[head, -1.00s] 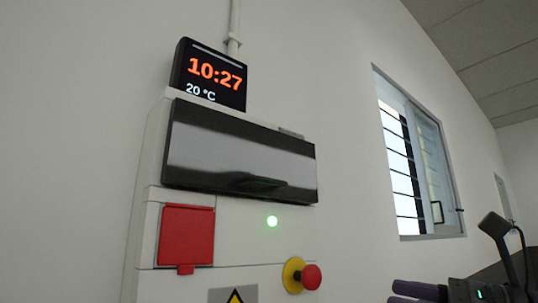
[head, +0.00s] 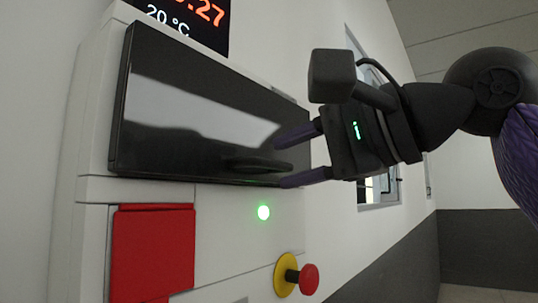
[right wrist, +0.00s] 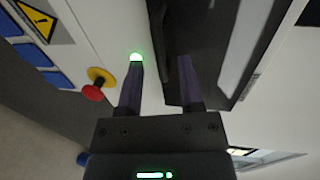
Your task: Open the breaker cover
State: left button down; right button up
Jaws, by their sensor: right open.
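The breaker cover (head: 200,105) is a dark, glossy panel on the upper part of a white wall cabinet, and it looks closed. A dark raised handle (head: 256,165) sits near its lower edge. My right gripper (head: 283,162) is open at the cover's lower right, its purple fingers pointing left toward the handle. In the right wrist view, the cover (right wrist: 205,45) lies ahead and to the right, with its lower edge between the spread fingers (right wrist: 158,68). I see no clear contact with the handle. My left gripper is not in view.
Below the cover are a red flap (head: 150,250), a green light (head: 264,212) and a red emergency button (head: 308,278) on a yellow collar. A clock display (head: 190,18) stands above the cabinet. A window (head: 375,185) is behind my right arm.

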jog(key=x, duration=0.2)
jog(key=shift+w+a, duration=0.2)
jog(key=shift+a, duration=0.15)
jog(key=shift+f, duration=0.1)
grip_shut()
dwell(1.0)
